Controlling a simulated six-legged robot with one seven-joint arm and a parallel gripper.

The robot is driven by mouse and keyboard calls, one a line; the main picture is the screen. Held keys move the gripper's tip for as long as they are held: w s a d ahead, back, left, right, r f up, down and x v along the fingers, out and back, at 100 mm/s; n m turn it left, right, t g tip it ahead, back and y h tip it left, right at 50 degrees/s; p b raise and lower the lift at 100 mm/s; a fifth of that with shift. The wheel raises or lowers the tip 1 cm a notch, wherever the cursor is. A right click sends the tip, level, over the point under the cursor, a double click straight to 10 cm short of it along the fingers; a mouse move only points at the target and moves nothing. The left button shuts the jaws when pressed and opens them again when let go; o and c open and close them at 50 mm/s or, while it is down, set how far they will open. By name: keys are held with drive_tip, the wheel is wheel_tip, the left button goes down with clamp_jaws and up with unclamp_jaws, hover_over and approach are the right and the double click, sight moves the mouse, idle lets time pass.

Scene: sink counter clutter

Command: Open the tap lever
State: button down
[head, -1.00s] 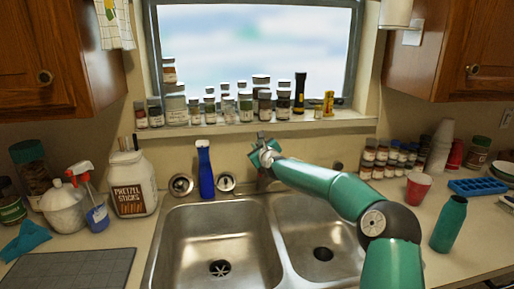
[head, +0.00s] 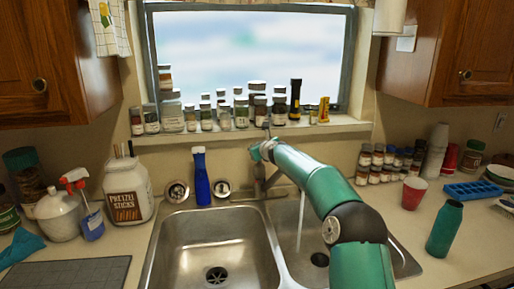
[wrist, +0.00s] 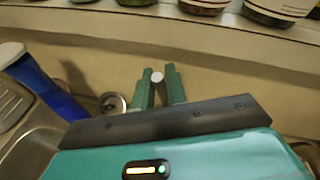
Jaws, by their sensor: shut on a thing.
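The metal tap (head: 261,186) stands behind the sink, partly hidden by my arm. A thin stream of water (head: 301,222) falls into the right basin. My gripper (head: 257,150) is at the top of the tap, shut on the tap lever. In the wrist view, my gripper's two green fingers (wrist: 159,80) stand on either side of the lever's round pale tip (wrist: 157,76). The rest of the lever is mostly hidden by my fingers and wrist.
A blue bottle (head: 202,177) stands left of the tap. Several jars (head: 241,112) line the sill above. Spice jars (head: 376,165), a red cup (head: 414,193) and a green bottle (head: 445,229) stand at right. The left basin (head: 213,247) is empty.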

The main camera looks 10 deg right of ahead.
drive_tip(key=c, duration=1.4)
unclamp_jaws()
drive_tip(key=shift+d+f, duration=0.15)
drive_tip(key=shift+f, duration=0.1)
drive_tip(key=shift+r, duration=0.15)
drive_tip(key=v, duration=1.3)
drive_tip(key=shift+s+r, duration=0.15)
drive_tip(key=shift+s, duration=0.2)
